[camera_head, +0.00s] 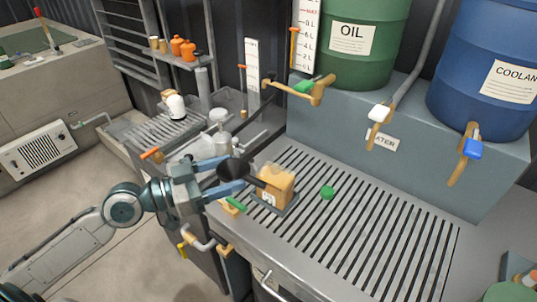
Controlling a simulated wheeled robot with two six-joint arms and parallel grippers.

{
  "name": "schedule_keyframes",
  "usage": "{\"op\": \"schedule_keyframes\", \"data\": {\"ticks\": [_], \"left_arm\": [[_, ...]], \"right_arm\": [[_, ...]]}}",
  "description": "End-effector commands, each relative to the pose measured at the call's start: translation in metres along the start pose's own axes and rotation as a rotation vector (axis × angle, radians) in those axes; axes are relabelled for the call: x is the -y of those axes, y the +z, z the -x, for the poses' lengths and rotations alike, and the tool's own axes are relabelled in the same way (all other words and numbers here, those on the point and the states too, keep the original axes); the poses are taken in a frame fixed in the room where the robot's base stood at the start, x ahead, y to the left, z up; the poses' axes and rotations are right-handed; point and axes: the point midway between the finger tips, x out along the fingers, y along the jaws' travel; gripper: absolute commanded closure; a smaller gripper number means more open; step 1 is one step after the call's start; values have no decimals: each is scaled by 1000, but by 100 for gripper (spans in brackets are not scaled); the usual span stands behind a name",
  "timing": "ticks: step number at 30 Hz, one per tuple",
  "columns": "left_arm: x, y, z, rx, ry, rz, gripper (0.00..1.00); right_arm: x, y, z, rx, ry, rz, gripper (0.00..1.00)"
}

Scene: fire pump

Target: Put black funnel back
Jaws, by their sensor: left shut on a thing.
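My left gripper (222,178) reaches in from the left and is shut on the black funnel (233,171). The funnel's wide dark bowl sits between the blue fingers. Its spout points right, toward a tan box-shaped container (275,184) on the slatted counter. The gripper and funnel are above the counter's left edge, and I cannot tell whether the spout touches the container. My right gripper is not in view.
A green cap (327,192) lies on the slatted counter (370,225), whose right part is clear. Green oil (362,45) and blue coolant (480,70) drums stand behind, with taps overhanging the counter. Metal vessels (218,138) and a shelf (180,58) with orange bottles stand at back left.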

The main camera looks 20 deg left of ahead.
Motion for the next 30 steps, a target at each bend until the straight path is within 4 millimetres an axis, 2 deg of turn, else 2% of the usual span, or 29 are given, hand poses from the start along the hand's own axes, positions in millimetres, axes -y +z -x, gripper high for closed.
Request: {"op": "schedule_keyframes", "data": {"ticks": [11,24,30], "left_arm": [[18,0,-35,-6,-4,2,62],[44,6,-92,-3,-2,4,62],[50,10,-105,0,-2,1,62]], "right_arm": [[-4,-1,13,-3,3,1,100],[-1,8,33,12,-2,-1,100],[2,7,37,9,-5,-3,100]]}}
